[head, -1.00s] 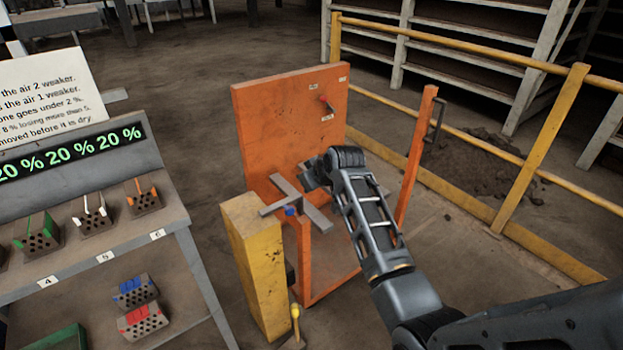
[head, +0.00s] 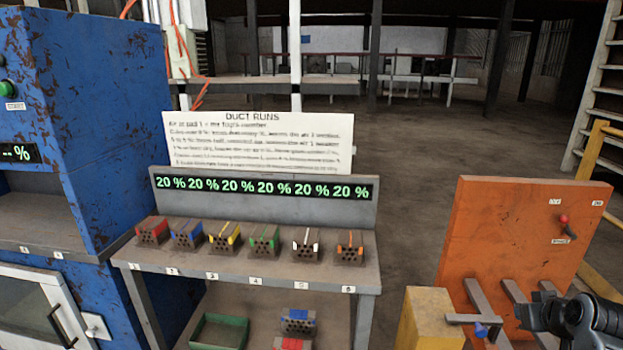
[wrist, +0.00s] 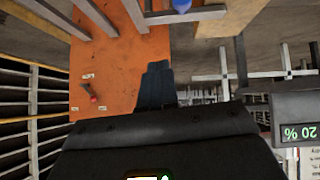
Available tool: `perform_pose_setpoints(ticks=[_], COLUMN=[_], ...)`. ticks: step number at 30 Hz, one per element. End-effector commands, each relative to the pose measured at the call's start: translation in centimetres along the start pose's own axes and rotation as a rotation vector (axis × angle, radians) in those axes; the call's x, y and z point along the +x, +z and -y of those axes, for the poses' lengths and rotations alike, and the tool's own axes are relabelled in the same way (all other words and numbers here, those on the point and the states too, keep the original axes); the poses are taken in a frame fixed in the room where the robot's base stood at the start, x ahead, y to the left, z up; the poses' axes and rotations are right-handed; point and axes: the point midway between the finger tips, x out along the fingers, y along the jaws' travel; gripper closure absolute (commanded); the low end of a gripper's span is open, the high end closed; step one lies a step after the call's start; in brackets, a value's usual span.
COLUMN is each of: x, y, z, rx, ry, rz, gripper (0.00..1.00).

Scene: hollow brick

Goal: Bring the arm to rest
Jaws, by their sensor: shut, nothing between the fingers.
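My gripper (head: 541,312) shows at the lower right of the head view, in front of the orange panel machine (head: 500,235). In the wrist view the fingers (wrist: 157,82) are together with nothing between them, and the orange panel (wrist: 120,60) lies beyond them. The machine has grey crossed bars (head: 480,296), a blue knob (head: 481,330) and a red-tipped lever (head: 566,225). My gripper is close to the bars in the head view; I cannot tell whether it touches them. Most of my arm is outside the head view.
A grey bench (head: 340,283) holds several coloured hollow bricks in a row under a display reading 20 %. Bricks and a green tray (head: 219,331) are on its lower shelf. A blue cabinet (head: 95,120) stands at left. A yellow post (head: 427,320) stands beside the orange machine. Open floor lies behind.

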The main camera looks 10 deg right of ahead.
Motion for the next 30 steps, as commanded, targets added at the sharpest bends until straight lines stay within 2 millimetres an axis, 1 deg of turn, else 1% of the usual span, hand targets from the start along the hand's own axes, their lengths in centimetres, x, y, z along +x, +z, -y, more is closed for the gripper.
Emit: perform_pose_setpoints(ticks=[1, 2, 4, 7, 9, 11, 12, 14, 15, 17, 18, 20, 21, 23, 24, 26, 27, 29, 30], x=[0.0, -0.1, -0.4, -1.5, -2.6, -3.7, -4.6, -6.0, -7.0, -8.6, -9.8, -11.6, -12.9, -15.0, -16.4, -18.6, -20.1, -22.4, -24.0], y=[1.2, 1.9, 4.0, 7.6, 10.0, 12.0, 13.2, 15.0, 16.1, 17.8, 18.8, 20.2, 21.1, 22.3, 23.0, 24.0, 24.6, 25.4, 25.7], z=[0.6, 1.0, 2.1, 4.2, 5.7, 6.8, 7.6, 8.7, 9.4, 10.4, 11.1, 12.0, 12.5, 13.3, 13.9, 14.5, 14.9, 15.5, 15.9], rx=[-0.005, -0.008, -0.017, -0.035, -0.047, -0.057, -0.064, -0.074, -0.079, -0.089, -0.094, -0.101, -0.104, -0.110, -0.112, -0.116, -0.117, -0.117, -0.117], ry=[0.001, 0.004, 0.010, 0.019, 0.023, 0.024, 0.022, 0.018, 0.014, 0.008, 0.001, -0.010, -0.018, -0.033, -0.044, -0.061, -0.072, -0.093, -0.106], rz=[0.001, -0.003, -0.014, -0.043, -0.067, -0.089, -0.104, -0.126, -0.142, -0.166, -0.181, -0.205, -0.221, -0.245, -0.261, -0.285, -0.301, -0.324, -0.341], gripper=[1.00, 1.00, 1.00, 1.00, 1.00, 1.00, 1.00, 1.00, 1.00, 1.00, 1.00, 1.00, 1.00, 1.00, 1.00, 1.00, 1.00, 1.00, 1.00])
